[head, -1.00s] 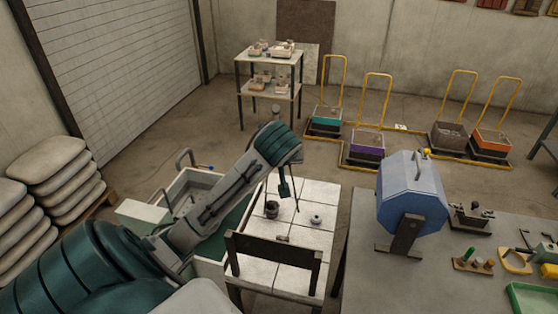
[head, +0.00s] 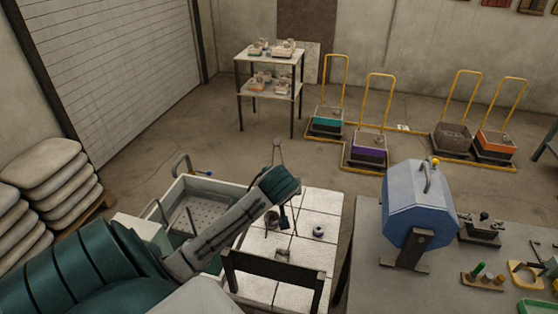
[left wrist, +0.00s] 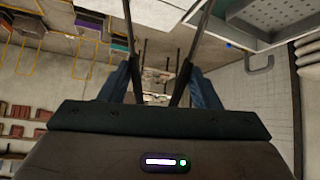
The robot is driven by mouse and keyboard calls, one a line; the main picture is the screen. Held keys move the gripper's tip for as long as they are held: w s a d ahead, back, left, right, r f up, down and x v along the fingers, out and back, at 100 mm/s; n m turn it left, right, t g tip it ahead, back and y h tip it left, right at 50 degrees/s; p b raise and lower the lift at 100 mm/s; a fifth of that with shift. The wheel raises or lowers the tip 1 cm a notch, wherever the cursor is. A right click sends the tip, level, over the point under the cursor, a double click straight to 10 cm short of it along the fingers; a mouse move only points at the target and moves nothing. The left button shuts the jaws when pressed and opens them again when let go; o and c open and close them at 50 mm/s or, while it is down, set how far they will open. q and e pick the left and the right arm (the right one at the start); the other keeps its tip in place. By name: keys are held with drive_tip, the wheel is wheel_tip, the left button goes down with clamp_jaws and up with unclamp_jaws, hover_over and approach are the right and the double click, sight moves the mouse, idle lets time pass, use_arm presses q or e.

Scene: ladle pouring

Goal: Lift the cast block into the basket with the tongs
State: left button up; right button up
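My left gripper (left wrist: 158,88) has its two blue fingers on either side of the dark tongs (left wrist: 185,70), whose two thin arms spread away from it. In the head view the tongs' dark end shows at the wrist (head: 284,220), above a white tiled table (head: 312,262). A small dark pot-like piece (head: 271,222) and a small round piece (head: 318,232) stand on the tiles; I cannot tell which is the cast block. The perforated grey basket (head: 208,212) sits in the tank left of the table and shows in the left wrist view (left wrist: 275,20). My right gripper is not in view.
A grey workbench (head: 365,240) with a blue octagonal drum (head: 415,205) stands on the right. Yellow-handled carts (head: 368,150) and a shelf (head: 270,92) stand behind, with open floor between.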

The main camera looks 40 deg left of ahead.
use_arm(q)
wheel_tip(320, 180, down, 3)
drive_tip(key=shift+d+r, duration=0.1)
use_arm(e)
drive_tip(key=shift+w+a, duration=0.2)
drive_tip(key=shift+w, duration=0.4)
use_arm(q)
wheel_tip(320, 180, down, 10)
drive_tip(key=b, duration=0.1)
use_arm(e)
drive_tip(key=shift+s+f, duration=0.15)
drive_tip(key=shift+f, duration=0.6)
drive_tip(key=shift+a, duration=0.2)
